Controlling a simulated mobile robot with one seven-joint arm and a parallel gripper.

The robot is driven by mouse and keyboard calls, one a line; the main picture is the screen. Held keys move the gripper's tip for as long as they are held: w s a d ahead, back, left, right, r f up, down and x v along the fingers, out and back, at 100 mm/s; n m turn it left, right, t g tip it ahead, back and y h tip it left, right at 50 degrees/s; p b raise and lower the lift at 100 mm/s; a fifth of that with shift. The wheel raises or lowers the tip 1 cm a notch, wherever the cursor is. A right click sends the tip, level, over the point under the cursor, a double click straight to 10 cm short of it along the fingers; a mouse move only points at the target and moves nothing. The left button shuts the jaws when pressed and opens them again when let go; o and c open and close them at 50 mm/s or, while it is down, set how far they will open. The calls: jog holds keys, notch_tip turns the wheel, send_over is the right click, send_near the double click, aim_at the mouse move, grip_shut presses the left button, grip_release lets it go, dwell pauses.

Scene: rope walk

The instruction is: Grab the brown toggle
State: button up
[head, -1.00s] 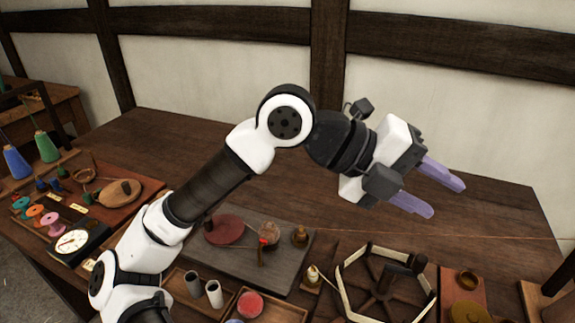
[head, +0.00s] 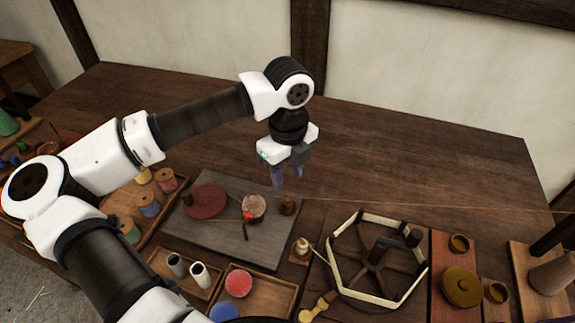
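My gripper (head: 289,180) points down with its two pale purple fingers apart and nothing seen between them. It is above the back right part of a grey board (head: 220,238). A small brown knob-shaped piece (head: 288,205) stands on the board just below the fingertips in the picture; the height gap is hard to judge. A short dark brown stick-like piece (head: 245,231) lies further left, by a round pinkish-brown piece (head: 253,206) with a red spot. I cannot tell for sure which of these two brown pieces is the toggle.
A dark red disc (head: 205,201) lies on the board's left. A hexagonal winder (head: 335,268) stands at right, and a thin orange line (head: 430,207) runs across the table. Trays with white tubes (head: 200,274) and a red disc (head: 238,283) are in front. The table behind is clear.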

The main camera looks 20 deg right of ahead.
aim_at(288, 199)
notch_tip(288, 199, down, 8)
jog(key=b, duration=0.6)
jog(key=shift+f+b, duration=0.2)
jog(key=shift+b, duration=0.15)
jog(key=c, duration=0.8)
jog(key=shift+o, duration=0.2)
jog(key=shift+r+p, duration=1.8)
jog(key=shift+r, duration=2.3)
